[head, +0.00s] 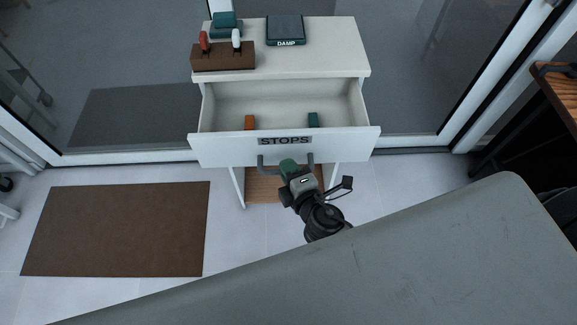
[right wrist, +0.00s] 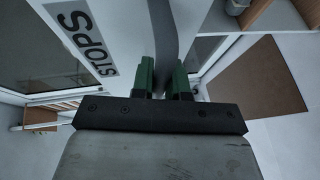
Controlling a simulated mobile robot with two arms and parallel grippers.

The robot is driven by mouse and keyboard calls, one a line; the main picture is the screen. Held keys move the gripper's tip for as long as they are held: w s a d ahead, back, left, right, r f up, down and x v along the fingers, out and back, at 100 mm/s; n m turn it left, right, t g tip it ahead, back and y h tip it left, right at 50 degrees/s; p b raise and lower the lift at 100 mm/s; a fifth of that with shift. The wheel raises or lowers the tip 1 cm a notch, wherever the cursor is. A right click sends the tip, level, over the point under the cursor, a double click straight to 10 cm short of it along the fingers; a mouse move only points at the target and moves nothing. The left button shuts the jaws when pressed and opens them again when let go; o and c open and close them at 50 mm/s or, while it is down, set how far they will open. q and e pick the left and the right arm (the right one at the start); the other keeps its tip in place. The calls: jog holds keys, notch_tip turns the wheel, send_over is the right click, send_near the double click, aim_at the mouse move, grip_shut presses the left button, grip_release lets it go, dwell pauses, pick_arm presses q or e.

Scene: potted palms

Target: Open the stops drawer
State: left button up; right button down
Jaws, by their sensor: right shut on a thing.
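The stops drawer (head: 224,149) is a white drawer with a black-on-grey STOPS label (head: 284,140). It stands pulled out from the white cabinet (head: 330,62), and its inside shows. An orange block (head: 249,122) and a dark green block (head: 313,120) lie in it. My right gripper (head: 289,168) is at the dark handle (head: 262,165) on the drawer front, below the label. In the right wrist view its green fingers (right wrist: 161,82) are shut on the grey handle bar (right wrist: 163,30). My left gripper is not in view.
On the cabinet top are a brown block with red and white pegs (head: 222,58), a teal object (head: 226,24) and a dark DAMP box (head: 285,29). A brown mat (head: 120,230) lies on the floor at left. A large grey surface (head: 400,260) fills the foreground.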

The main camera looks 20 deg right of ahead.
jog(key=c, duration=1.1)
grip_release()
jog(key=shift+b+v, duration=1.35)
jog(key=shift+v, duration=4.1)
